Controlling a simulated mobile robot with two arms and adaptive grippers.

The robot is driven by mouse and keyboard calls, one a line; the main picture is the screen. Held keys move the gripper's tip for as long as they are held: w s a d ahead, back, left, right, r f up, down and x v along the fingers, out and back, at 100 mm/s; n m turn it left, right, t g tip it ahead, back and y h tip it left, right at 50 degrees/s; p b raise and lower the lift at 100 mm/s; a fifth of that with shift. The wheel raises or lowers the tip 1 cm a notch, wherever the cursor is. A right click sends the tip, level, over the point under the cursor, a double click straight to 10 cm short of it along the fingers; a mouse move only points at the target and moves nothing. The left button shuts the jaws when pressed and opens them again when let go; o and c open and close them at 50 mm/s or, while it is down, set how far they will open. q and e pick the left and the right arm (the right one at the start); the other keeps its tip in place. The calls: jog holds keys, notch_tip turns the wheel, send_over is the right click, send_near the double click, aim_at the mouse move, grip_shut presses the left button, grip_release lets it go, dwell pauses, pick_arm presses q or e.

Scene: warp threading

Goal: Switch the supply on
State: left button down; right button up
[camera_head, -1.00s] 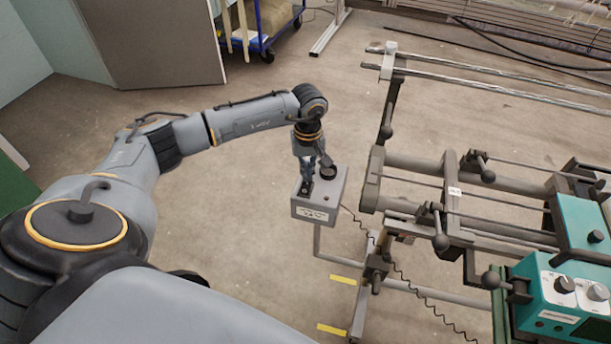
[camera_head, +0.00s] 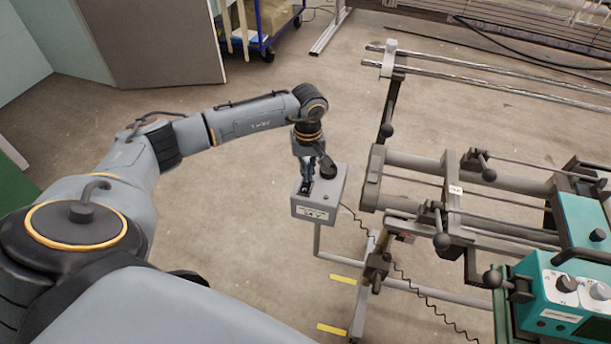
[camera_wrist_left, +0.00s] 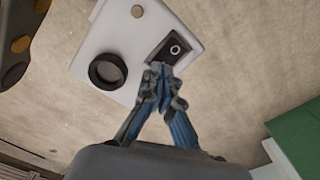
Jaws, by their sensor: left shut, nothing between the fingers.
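The supply is a grey box (camera_head: 318,207) on a metal stand in the head view; its pale top (camera_wrist_left: 140,45) fills much of the upper wrist view. On it are a black rocker switch (camera_wrist_left: 172,48) with a white ring mark, a round black knob (camera_wrist_left: 107,70) and a small button (camera_wrist_left: 137,11). My left gripper (camera_head: 306,187) points down over the switch side of the box. In the left wrist view its fingertips (camera_wrist_left: 161,72) are together at the near edge of the switch and hide part of it. I cannot tell whether they touch it.
A metal frame with rods and clamp handles (camera_head: 440,240) stands right of the box, with a teal control unit (camera_head: 555,300) at lower right. A coiled cable (camera_head: 435,310) hangs below the box. The floor behind the arm is mostly clear; a blue trolley (camera_head: 268,25) stands at the back.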

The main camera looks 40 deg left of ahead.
pick_arm(q)
jog(key=shift+f+b, duration=0.7)
jog(key=shift+f, duration=0.1)
jog(key=shift+r, duration=0.2)
jog(key=shift+r+p, duration=1.95)
jog(key=shift+r, duration=1.45)
